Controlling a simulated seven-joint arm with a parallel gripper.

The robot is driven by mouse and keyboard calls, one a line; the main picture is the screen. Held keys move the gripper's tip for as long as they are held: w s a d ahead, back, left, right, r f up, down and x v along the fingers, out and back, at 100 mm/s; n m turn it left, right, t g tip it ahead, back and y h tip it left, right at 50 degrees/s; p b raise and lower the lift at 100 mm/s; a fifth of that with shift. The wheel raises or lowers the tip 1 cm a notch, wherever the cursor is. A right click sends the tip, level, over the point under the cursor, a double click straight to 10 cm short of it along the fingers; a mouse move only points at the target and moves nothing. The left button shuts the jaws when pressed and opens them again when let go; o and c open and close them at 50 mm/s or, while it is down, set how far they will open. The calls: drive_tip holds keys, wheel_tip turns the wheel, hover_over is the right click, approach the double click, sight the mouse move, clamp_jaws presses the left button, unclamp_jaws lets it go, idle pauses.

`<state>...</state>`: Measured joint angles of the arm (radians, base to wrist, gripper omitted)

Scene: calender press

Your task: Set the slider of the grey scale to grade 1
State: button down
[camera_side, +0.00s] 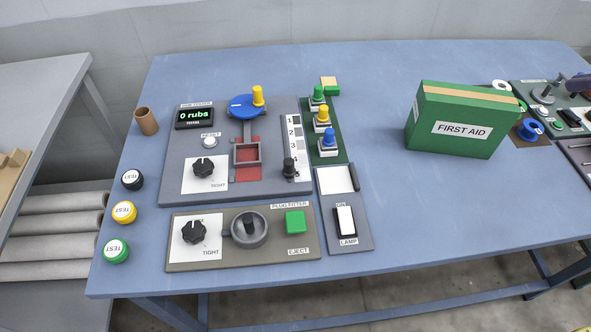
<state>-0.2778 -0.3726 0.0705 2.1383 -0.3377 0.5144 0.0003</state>
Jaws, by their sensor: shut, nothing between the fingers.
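The grey scale (299,145) is a pale strip with shaded patches on the right side of the grey rub tester panel. Its numbers run down from 1 at the far end, with 2 and 3 readable below. The slider, a black knob (289,166), stands at the near, lower end of the strip, well away from 1. It hides the numbers at that end, so I cannot read its exact grade. My gripper is not in this view.
Left of the scale are a blue crank with a yellow knob (257,94) and a red-and-grey carriage (247,153). Close on the right stand green, yellow and blue capped pegs (323,115). A first aid box (461,122) is farther right, with clear table between.

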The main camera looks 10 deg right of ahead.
sight(289, 168)
drive_tip(key=w+a+f+n+g+y, duration=0.1)
drive_tip(key=w+a+f+n+y, duration=0.2)
drive_tip(key=a, duration=0.8)
drive_tip(key=w+a+f+n, duration=0.3)
drive_tip(key=a+n, duration=0.1)
drive_tip(key=a, duration=0.7)
drive_tip(key=s+a+f+n+g, duration=0.1)
drive_tip(key=s+a+f+n, duration=0.1)
drive_tip(key=a+f, duration=0.3)
drive_tip(key=s+a+f+n+g+y, duration=0.1)
drive_tip(key=s+a+f+n, duration=0.1)
drive_tip(key=s+a+f, duration=0.3)
drive_tip(key=a, duration=0.3)
drive_tip(key=shift+a+f+g, duration=0.2)
drive_tip(key=shift+f+g, duration=0.1)
drive_tip(key=shift+f, duration=0.1)
drive_tip(key=x, duration=1)
drive_tip(key=shift+w, duration=1.95)
